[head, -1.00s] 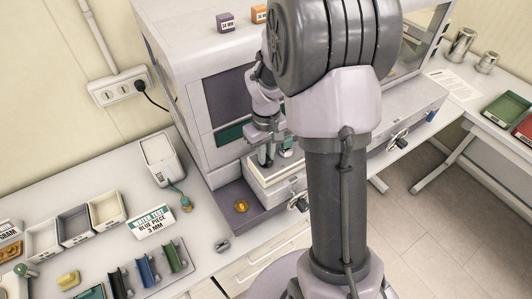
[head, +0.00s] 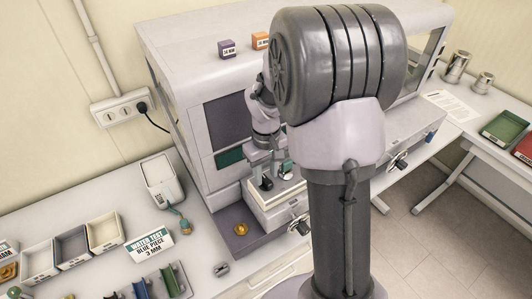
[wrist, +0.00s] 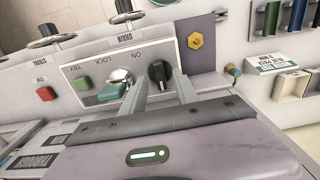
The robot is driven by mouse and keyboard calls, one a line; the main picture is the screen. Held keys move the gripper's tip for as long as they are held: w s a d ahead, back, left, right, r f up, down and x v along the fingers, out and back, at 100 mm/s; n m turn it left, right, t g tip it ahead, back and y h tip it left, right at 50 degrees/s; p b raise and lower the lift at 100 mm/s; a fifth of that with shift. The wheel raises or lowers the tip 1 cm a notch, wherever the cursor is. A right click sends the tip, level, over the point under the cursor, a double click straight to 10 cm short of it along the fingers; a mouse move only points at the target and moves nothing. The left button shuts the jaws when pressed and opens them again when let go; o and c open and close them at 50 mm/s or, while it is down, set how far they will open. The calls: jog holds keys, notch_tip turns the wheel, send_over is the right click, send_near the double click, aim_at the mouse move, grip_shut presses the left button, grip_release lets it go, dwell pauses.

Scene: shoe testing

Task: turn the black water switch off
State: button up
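The black switch (wrist: 160,72) is a round black knob on a pale panel (wrist: 85,66) in the wrist view. A silver lever with a teal end (wrist: 114,86) sits to its left, near the words ON, LOCK and TRY. My gripper (wrist: 159,78) is open, its two fingers on either side of the black knob in the picture. I cannot tell whether they touch it. In the head view my gripper (head: 276,180) is over the top of the machine's front unit (head: 262,217), partly hidden by my arm.
Trays (head: 72,247) and a sign (head: 149,244) stand on the left bench.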

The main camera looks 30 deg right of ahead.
aim_at(266, 179)
notch_tip(266, 179, up, 16)
jog(key=p, duration=0.2)
jog(key=shift+f, duration=0.15)
